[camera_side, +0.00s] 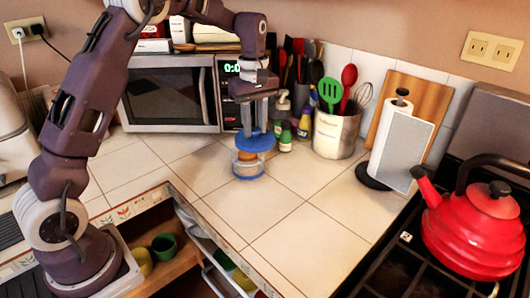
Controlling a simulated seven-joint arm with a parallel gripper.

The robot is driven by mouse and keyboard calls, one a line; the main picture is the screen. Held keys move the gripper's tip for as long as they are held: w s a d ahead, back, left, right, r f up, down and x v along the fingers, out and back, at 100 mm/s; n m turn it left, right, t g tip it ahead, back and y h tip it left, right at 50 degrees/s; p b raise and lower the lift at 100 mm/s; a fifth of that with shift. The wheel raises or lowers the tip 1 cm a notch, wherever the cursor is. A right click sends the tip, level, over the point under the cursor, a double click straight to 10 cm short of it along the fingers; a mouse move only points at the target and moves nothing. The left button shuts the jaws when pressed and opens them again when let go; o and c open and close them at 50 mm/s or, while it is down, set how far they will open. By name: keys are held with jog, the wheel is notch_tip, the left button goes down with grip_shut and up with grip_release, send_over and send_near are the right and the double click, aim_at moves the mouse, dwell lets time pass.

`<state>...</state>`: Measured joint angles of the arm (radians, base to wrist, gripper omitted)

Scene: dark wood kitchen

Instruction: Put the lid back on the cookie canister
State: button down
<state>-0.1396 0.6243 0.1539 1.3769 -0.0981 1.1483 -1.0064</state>
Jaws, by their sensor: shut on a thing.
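The cookie canister (247,170) is a clear, low jar with a blue base. It stands upright on the tiled counter, with orange-brown contents showing inside. A round blue lid (254,142) is at the top of the canister, slightly to its right in the picture. My gripper (255,126) points down from above and is shut on the lid; the grasp itself is small in the picture. I cannot tell whether the lid touches the canister's rim. The lid hides part of the rim.
Small bottles (285,136) stand close behind on the right, near a utensil crock (336,135). A microwave (171,95) is at the back left. A paper towel holder (401,150) and red kettle (475,232) are right. Open drawers lie below the front edge. The middle tiles are clear.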

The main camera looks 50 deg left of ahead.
jog(key=a, duration=0.2)
jog(key=a+r, duration=0.1)
jog(key=a, duration=0.1)
jog(key=shift+w+r, duration=0.1)
jog(key=shift+w, duration=0.3)
jog(key=shift+a, duration=0.1)
jog(key=shift+f, duration=3.1)
jog(key=shift+f, duration=0.15)
jog(key=c, duration=1.1)
grip_release()
jog(key=shift+o, duration=0.2)
jog(key=o, duration=0.5)
